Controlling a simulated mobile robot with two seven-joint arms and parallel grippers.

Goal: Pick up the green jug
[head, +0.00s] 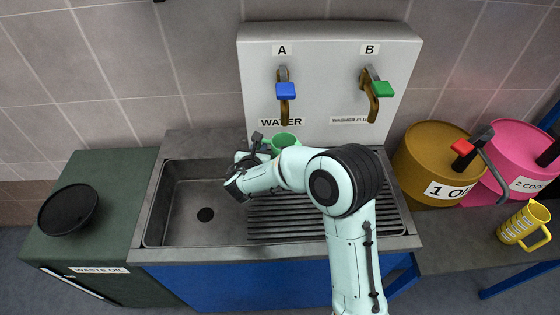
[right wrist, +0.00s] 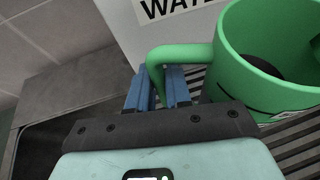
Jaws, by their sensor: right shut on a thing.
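The green jug (head: 284,141) stands at the back of the sink unit, below the panel and partly hidden behind my right arm in the head view. In the right wrist view the jug (right wrist: 268,62) is large at the right, with its handle toward me. My right gripper (right wrist: 163,88) has its blue fingers on either side of the jug's handle (right wrist: 180,54) and is shut on it. In the head view the right gripper (head: 262,150) is small and dark beside the jug. Whether the jug touches the drainboard is hard to tell. My left gripper is out of view.
The sink basin (head: 183,208) lies at the left, the ribbed drainboard (head: 290,230) at the right. The wall panel (head: 328,60) carries a blue-handled tap (head: 286,90) and a green-handled tap (head: 381,89). A yellow barrel (head: 432,160), pink barrel (head: 515,150) and yellow jug (head: 524,224) stand right.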

